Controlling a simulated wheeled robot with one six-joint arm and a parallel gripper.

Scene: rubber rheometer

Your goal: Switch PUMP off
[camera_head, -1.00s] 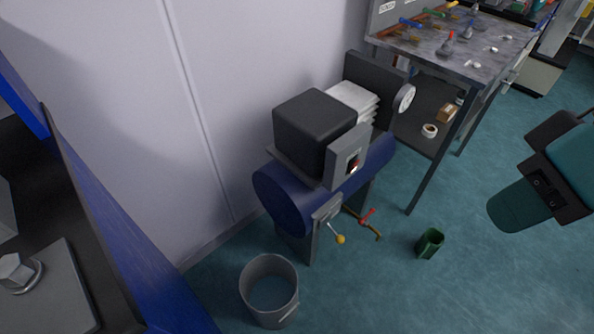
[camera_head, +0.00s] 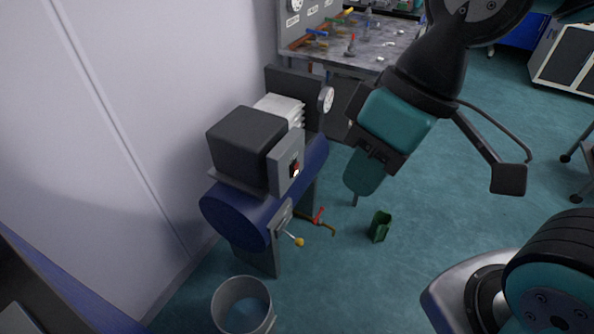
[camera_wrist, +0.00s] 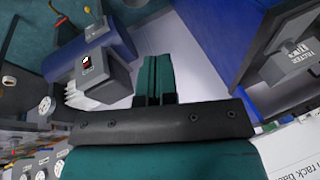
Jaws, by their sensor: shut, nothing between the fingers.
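A red and white switch (camera_head: 295,168) sits on a grey box (camera_head: 284,158) on the side of a blue-tank machine with a black block on top (camera_head: 245,148). The switch also shows in the wrist view (camera_wrist: 86,63), with small white lettering beside it that I cannot read for sure. I cannot tell which way the switch is tipped. My gripper (camera_head: 355,200) is shut and empty, to the right of the switch and apart from it in the head view. Its teal fingers (camera_wrist: 153,80) lie together at the middle of the wrist view, right of the switch box.
A yellow-knobbed lever (camera_head: 299,242) and a red-handled valve (camera_head: 319,215) stick out low on the machine. A grey bin (camera_head: 243,305) and a green cup (camera_head: 380,227) stand on the floor. A workbench (camera_head: 375,42) stands behind. A second switch box labelled TESTER (camera_wrist: 292,68) shows in the wrist view.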

